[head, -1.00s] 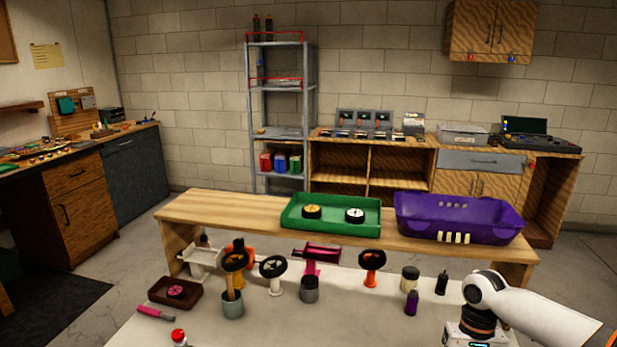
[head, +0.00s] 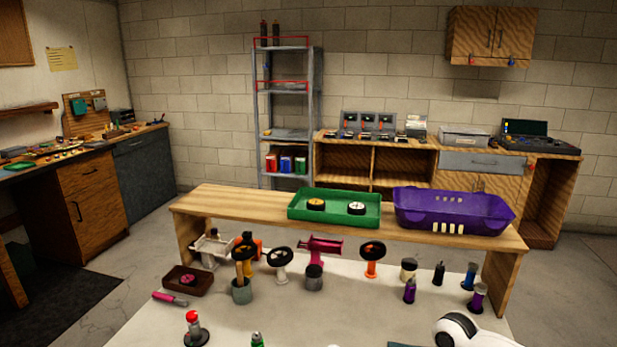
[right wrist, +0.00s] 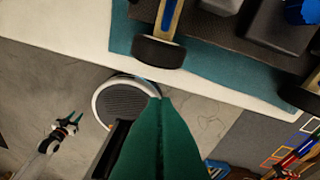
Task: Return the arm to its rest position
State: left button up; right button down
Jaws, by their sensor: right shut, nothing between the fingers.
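My right gripper (right wrist: 158,100) fills the lower middle of the right wrist view, its green fingers shut with nothing between them. In the head view only a white link of my right arm (head: 465,330) shows at the bottom right; the gripper is below the frame. A small white arm with green tips, my left gripper (right wrist: 70,122), hangs over the floor at the left of the right wrist view. It is too small to tell if it is open or shut. In the same view, part of a car with a black wheel (right wrist: 157,52) rests on a teal mat (right wrist: 200,75).
The white table (head: 300,325) holds several parts and tools, including a red-topped item (head: 193,325) and purple bottles (head: 478,298). Behind them a wooden shelf (head: 250,209) carries a green tray (head: 300,212) with two wheels and a purple body shell (head: 455,208).

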jog(key=s+a+f+n+t+y, duration=0.3)
jog(key=s+a+n+t, duration=0.1)
jog(key=s+a, duration=1.1)
jog(key=s+d+r+m+t+h, duration=0.1)
jog(key=s+d+m+t+h, duration=0.15)
jog(key=s+d, duration=0.65)
notch_tip(320, 180, down, 25)
jog(key=d+g, duration=0.1)
jog(key=g, duration=0.1)
jog(key=s+d+f+g, duration=0.1)
jog(key=s+d+f, duration=0.2)
jog(key=s+f, duration=1.3)
jog(key=shift+s+f+h, duration=0.15)
jog(key=shift+f+h, duration=0.05)
jog(key=shift+h, duration=0.25)
